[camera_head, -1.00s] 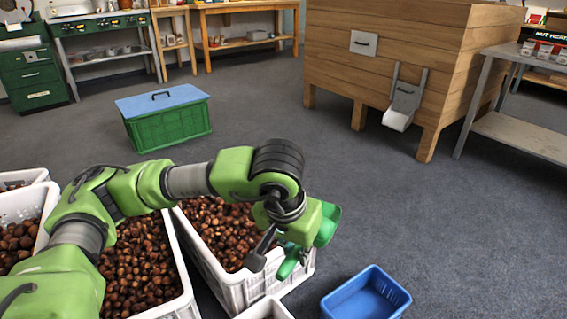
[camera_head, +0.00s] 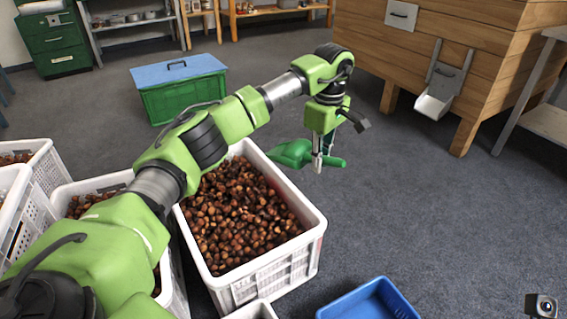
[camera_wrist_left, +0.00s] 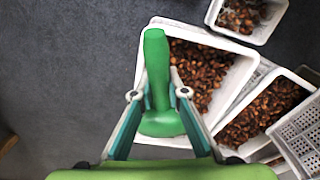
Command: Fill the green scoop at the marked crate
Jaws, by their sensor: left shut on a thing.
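The green scoop (camera_head: 292,152) hangs from my left gripper (camera_head: 318,161) in the head view, its wide end to the left and its handle to the right. The gripper is shut on it. In the left wrist view the scoop (camera_wrist_left: 158,75) sits between the two fingers (camera_wrist_left: 158,97). I cannot see into its bowl. The nearest white crate (camera_head: 318,228), full of chestnuts, is left of and below the scoop; it also shows in the left wrist view (camera_wrist_left: 146,60). The scoop appears above its far right edge, apart from the nuts. I cannot clearly make out a mark.
More white crates of chestnuts stand at the left (camera_head: 48,170). A blue bin (camera_head: 370,302) is on the floor in front. A green box with a blue lid (camera_head: 180,72) and a wooden hopper with a metal chute (camera_head: 440,90) stand behind.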

